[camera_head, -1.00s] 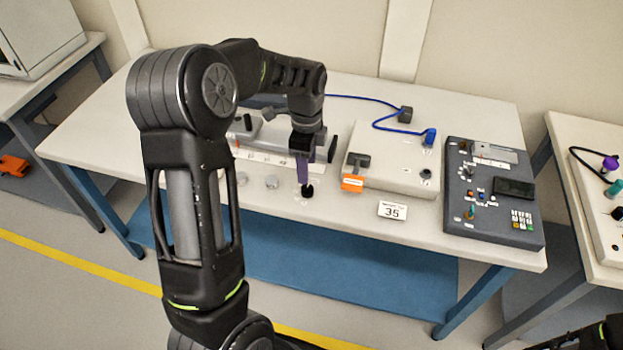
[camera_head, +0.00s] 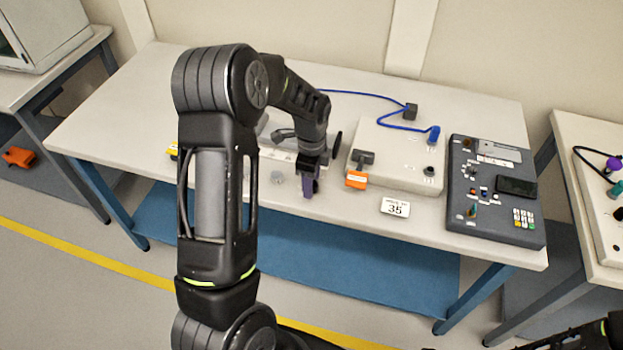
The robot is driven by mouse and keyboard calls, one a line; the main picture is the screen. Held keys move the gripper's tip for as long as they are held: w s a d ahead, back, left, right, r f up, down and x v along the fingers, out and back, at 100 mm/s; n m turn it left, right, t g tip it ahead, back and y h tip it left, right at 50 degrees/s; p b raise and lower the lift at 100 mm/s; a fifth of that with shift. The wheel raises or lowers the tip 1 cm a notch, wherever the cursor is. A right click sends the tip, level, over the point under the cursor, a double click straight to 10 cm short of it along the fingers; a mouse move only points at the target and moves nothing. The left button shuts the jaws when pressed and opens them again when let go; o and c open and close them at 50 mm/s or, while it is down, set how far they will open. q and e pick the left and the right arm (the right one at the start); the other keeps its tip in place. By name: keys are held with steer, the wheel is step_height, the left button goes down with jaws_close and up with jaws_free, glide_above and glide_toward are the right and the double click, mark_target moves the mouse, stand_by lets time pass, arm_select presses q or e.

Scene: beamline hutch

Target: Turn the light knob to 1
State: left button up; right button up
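My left arm reaches in from the bottom and over the table. The black knob seen earlier at this spot is hidden behind the gripper. I cannot read which knob is the light knob or any dial marks. My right gripper is out of view; only part of my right arm shows at the bottom right.
A dark control panel (camera_head: 470,222) lies farther right. The table's front edge is close to the gripper.

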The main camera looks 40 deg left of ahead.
arm_select(q)
steer(key=shift+c, duration=0.3)
jaws_close()
